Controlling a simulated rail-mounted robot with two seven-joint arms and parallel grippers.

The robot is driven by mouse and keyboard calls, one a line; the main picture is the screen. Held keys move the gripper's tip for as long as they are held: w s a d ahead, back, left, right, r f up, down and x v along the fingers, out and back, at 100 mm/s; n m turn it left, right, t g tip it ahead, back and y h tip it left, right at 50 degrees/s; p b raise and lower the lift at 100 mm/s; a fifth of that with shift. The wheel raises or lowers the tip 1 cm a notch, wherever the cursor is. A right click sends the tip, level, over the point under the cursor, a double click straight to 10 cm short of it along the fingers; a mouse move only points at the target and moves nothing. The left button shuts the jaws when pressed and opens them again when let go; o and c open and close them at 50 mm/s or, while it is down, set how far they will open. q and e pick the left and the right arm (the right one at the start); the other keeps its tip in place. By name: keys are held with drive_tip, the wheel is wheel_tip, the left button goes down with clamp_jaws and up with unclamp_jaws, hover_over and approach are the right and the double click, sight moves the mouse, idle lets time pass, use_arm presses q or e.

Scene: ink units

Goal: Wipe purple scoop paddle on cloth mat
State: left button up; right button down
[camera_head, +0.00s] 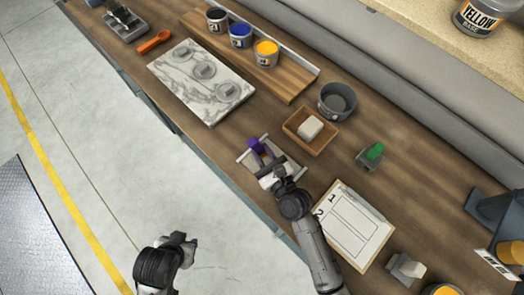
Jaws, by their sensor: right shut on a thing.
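The purple scoop (256,145) is at the front middle of the wooden bench, with its purple end showing between the fingers of my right gripper (257,151). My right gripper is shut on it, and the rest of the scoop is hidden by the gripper. A pale patch shows around and under this gripper; I cannot tell it apart clearly as the cloth mat, or whether the paddle touches it. My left gripper (182,243) hangs over the floor, off the bench's front edge; its finger opening is not clear.
A marble slab (171,69) with round grey pieces lies to the upper left, near an orange scoop (154,42). Ink cups stand on a wooden board (290,88) behind. A wooden tray (295,134) with a white block, a grey bowl (338,101) and a numbered sheet (350,232) are nearby.

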drive_tip(key=shift+f, duration=0.3)
idle(0.7)
drive_tip(key=shift+f+b, duration=0.5)
drive_tip(key=shift+b, duration=0.1)
drive_tip(key=shift+s+d, duration=0.1)
drive_tip(key=shift+d, duration=0.05)
drive_tip(key=shift+s+d+r+p, duration=0.1)
drive_tip(key=shift+s+d+p, duration=0.2)
drive_tip(key=shift+s+d, duration=0.3)
drive_tip(key=shift+d, duration=0.05)
drive_tip(key=shift+d+v, duration=0.25)
drive_tip(key=shift+v, duration=1.15)
drive_tip(key=shift+s+d, duration=0.5)
drive_tip(key=shift+d, duration=0.25)
drive_tip(key=shift+a, duration=0.1)
